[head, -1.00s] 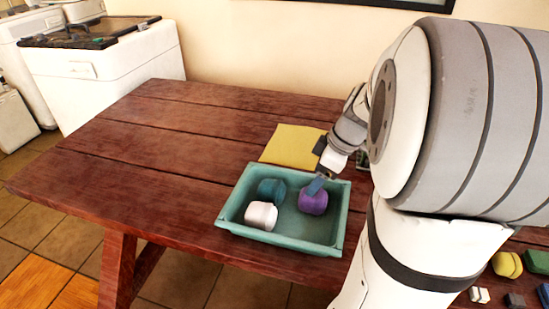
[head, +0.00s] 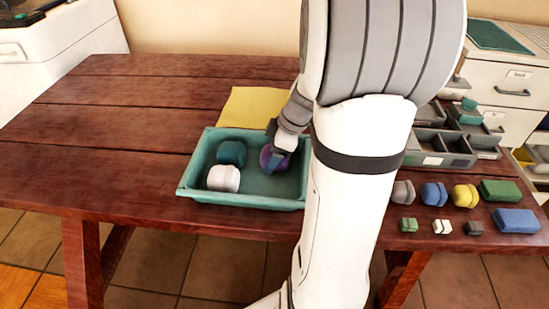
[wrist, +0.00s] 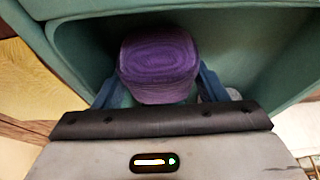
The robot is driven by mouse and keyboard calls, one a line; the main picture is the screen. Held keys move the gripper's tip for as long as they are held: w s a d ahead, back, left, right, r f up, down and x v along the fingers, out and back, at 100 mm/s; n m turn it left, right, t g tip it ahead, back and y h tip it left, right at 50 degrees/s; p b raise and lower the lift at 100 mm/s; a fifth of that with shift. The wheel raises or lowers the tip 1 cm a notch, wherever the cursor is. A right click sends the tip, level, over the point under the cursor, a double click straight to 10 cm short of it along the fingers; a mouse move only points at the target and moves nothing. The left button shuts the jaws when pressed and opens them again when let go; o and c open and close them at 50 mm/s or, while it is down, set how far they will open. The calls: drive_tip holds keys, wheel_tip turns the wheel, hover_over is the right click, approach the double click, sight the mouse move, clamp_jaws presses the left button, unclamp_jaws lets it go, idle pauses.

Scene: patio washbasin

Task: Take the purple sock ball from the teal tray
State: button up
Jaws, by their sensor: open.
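The teal tray (head: 190,185) sits on the wooden table. The purple sock ball (head: 266,156) lies in the right part of the tray, partly hidden by my gripper (head: 275,162). A teal sock ball (head: 232,152) and a white sock ball (head: 223,179) lie in the tray's left part. In the wrist view the purple sock ball (wrist: 158,62) sits between the two blue fingers of my gripper (wrist: 155,85). The jaws are open, one finger on each side of it. I cannot tell whether either finger touches it.
A yellow cloth (head: 254,107) lies behind the tray. To the right are rolled socks, such as a yellow one (head: 465,195), small blocks, green and blue folded cloths (head: 516,220), and a grey divided organizer (head: 440,148). The table's left side is clear.

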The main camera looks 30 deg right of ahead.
drive_tip(key=c, duration=0.6)
drive_tip(key=shift+r, duration=0.1)
